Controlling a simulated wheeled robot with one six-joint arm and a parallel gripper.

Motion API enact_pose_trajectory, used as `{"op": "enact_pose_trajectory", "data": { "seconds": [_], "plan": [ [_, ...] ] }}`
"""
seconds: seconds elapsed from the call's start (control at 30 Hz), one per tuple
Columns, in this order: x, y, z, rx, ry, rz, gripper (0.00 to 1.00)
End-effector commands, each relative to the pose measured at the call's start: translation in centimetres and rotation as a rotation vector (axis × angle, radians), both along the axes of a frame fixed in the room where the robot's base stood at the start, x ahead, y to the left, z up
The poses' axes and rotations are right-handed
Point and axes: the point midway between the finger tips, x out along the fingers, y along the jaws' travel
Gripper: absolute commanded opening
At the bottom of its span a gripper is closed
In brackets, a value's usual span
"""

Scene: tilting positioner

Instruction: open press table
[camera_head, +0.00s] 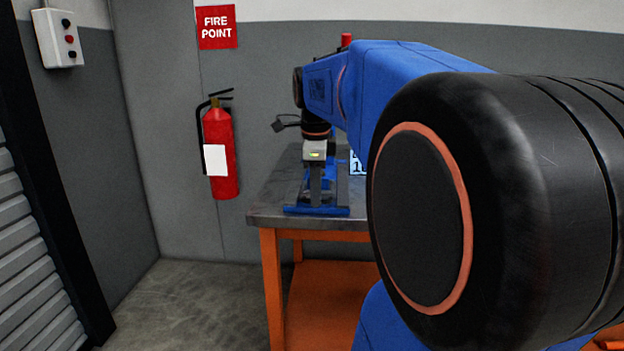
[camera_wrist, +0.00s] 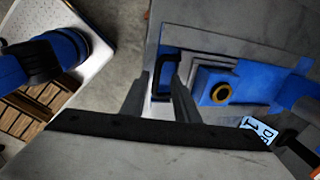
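The press table is a blue and grey metal device (camera_head: 330,210) on a steel-topped bench, partly hidden by my gripper and arm in the head view. In the wrist view its blue block (camera_wrist: 213,84) carries a brass-coloured round knob (camera_wrist: 221,92). Left of it is a dark bar handle (camera_wrist: 169,62). My gripper (camera_head: 315,200) points down over the device. In the wrist view my gripper (camera_wrist: 162,80) is open, its two fingers apart on either side of the handle's near end. I cannot tell whether either finger touches the handle.
The bench has orange legs (camera_head: 271,285) and a grey top (camera_head: 265,205). A blue-and-white label (camera_wrist: 259,129) lies right of my fingers. A red fire extinguisher (camera_head: 220,150) hangs on the wall behind. Floor left of the bench is clear.

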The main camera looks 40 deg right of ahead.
Motion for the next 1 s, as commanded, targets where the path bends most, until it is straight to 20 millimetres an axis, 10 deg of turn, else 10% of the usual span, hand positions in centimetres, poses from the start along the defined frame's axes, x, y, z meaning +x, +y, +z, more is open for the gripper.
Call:
{"op": "enact_pose_trajectory", "data": {
  "seconds": [1.0],
  "plan": [
    [-1.9, 2.1, 16.2, -0.001, -0.001, 0.0, 0.28]
  ]
}}
